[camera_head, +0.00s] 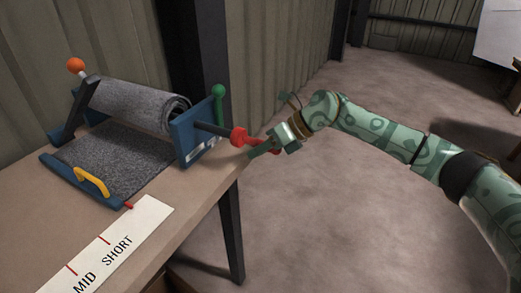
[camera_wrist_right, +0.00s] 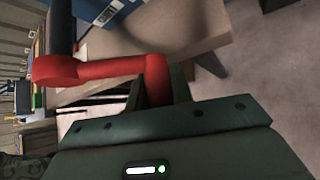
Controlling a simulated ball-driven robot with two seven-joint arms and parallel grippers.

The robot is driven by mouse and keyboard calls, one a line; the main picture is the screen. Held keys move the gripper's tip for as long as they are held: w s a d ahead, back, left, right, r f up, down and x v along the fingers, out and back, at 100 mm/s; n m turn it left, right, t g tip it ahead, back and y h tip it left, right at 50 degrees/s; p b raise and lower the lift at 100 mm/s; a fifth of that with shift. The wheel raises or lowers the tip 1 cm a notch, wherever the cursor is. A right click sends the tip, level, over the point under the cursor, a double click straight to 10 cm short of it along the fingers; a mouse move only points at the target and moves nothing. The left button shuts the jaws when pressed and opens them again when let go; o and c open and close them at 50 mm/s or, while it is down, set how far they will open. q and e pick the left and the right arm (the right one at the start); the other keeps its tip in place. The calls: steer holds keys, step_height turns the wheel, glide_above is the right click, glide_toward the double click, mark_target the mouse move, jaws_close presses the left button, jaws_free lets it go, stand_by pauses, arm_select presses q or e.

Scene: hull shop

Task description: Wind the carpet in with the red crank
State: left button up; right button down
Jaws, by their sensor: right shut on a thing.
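The grey carpet (camera_head: 112,158) lies partly rolled on a roller between blue end plates on the bench; its flat part ends at a blue bar with a yellow handle (camera_head: 92,180). The red crank (camera_head: 239,137) sticks out from the right end plate (camera_head: 187,135) on a dark shaft; it also shows in the right wrist view (camera_wrist_right: 105,69). My right gripper (camera_head: 268,147) is shut on the crank's red handle, beyond the bench's right edge. In the right wrist view the fingers (camera_wrist_right: 160,95) close around the handle. My left gripper is not in view.
A white strip marked MID and SHORT (camera_head: 108,245) lies on the bench (camera_head: 190,215) in front of the carpet. A lever with an orange knob (camera_head: 75,65) and a green knob (camera_head: 218,90) stand up from the winder. A corrugated wall is behind; the floor at right is open.

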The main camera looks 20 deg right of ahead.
steer(key=shift+w+d+f, duration=0.1)
steer(key=shift+w+d, duration=0.05)
steer(key=shift+d, duration=0.15)
steer(key=c, duration=1.2)
jaws_free()
steer(key=shift+c, duration=0.2)
steer(key=shift+w+d+f, duration=0.1)
steer(key=shift+d+f, duration=0.05)
steer(key=shift+a+r, duration=0.2)
steer(key=shift+d+r, duration=0.1)
steer(key=shift+d, duration=0.05)
arm_select(q)
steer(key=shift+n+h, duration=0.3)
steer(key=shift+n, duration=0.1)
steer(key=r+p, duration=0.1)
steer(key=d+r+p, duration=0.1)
steer(key=p, duration=0.1)
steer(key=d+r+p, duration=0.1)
steer(key=p, duration=0.1)
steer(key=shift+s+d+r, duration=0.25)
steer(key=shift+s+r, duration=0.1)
arm_select(e)
steer(key=v, duration=1.6)
steer(key=shift+s, duration=0.3)
